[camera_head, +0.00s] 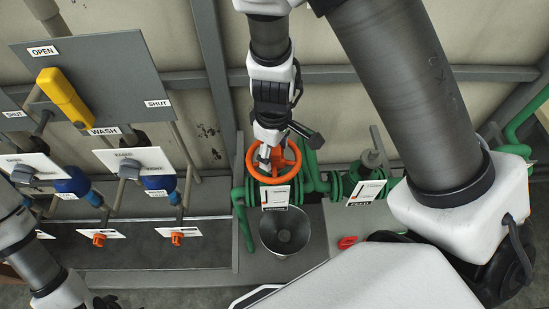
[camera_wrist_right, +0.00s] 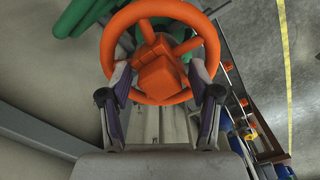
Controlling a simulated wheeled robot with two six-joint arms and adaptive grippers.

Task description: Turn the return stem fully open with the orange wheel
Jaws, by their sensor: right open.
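The orange wheel (camera_head: 275,180) sits on a green valve (camera_head: 304,190) with a white label too small to read. My right gripper (camera_head: 265,157) is at the wheel, coming from above. In the right wrist view the wheel (camera_wrist_right: 160,76) shows its square hub and spokes between the two fingers of my right gripper (camera_wrist_right: 160,92). The fingers are apart, one on each side at the lower rim; I cannot tell whether they touch it. A second green valve (camera_head: 343,188) to the right has a bare upright stem (camera_head: 375,146). My left gripper (camera_head: 98,303) is partly cut off at the bottom left.
A metal funnel-like bowl (camera_head: 285,231) stands below the orange wheel. A small red handle (camera_head: 347,242) lies on the ledge to its right. At left are a grey panel (camera_head: 110,75) with a yellow lever (camera_head: 64,97), blue valves (camera_head: 158,183) and small orange knobs (camera_head: 177,238).

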